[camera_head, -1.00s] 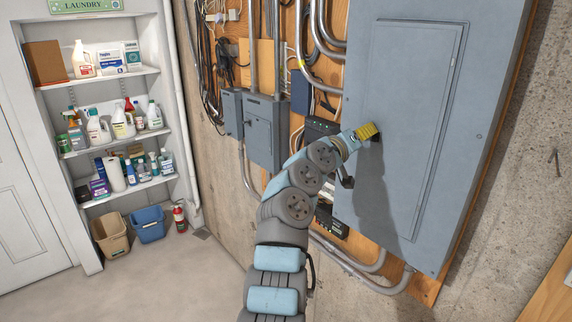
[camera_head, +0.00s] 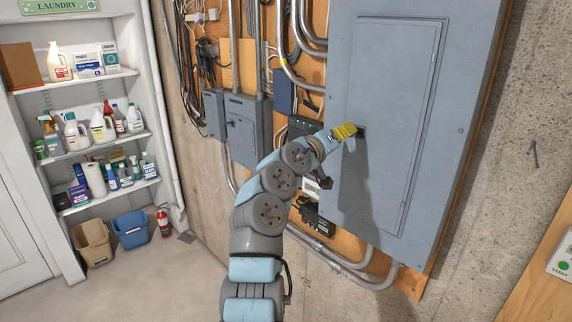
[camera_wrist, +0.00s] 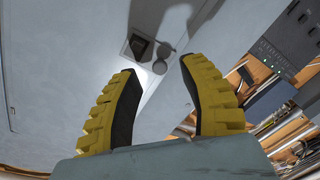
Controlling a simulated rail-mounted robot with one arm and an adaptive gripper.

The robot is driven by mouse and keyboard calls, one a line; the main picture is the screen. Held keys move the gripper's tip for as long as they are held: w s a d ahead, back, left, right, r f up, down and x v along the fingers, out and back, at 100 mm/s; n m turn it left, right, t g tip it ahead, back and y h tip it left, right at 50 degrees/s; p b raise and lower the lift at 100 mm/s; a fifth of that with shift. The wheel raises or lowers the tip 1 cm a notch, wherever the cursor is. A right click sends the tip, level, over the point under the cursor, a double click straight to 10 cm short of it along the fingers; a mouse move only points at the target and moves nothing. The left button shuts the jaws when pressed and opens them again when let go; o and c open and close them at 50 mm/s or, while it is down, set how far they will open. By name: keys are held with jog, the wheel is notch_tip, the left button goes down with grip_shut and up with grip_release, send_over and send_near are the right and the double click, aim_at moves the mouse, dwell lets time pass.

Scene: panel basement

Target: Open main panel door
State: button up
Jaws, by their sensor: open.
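The main panel (camera_head: 440,150) is a large grey electrical cabinet in the right half of the head view. Its inset door (camera_head: 388,110) is closed. A small dark latch (camera_head: 361,132) sits at the door's left edge. My gripper (camera_head: 352,131), with yellow ridged fingers, is at the latch in the head view; whether it touches cannot be told there. In the wrist view, my gripper (camera_wrist: 160,95) is open and empty. The latch (camera_wrist: 140,47) shows beyond the fingertips on the grey door face (camera_wrist: 70,50), apart from both fingers.
Smaller grey boxes (camera_head: 243,130) and metal conduits (camera_head: 290,80) are mounted on the wooden board left of the panel. A black device with lights (camera_head: 303,126) is beside my arm. Shelves (camera_head: 85,150) with bottles stand far left. A green-button box (camera_head: 563,265) is at the right edge.

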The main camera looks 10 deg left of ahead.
jog(key=b+v, duration=0.2)
jog(key=v, duration=1.3)
jog(key=w+a+f+n+t+y+p, duration=0.2)
jog(key=w+a+f+n+t+y, duration=0.2)
jog(key=a, duration=0.1)
jog(key=shift+w+f+y+p, duration=0.15)
jog(key=shift+f+y+p, duration=0.15)
jog(key=shift+f+p, duration=0.1)
jog(key=shift+a, duration=0.1)
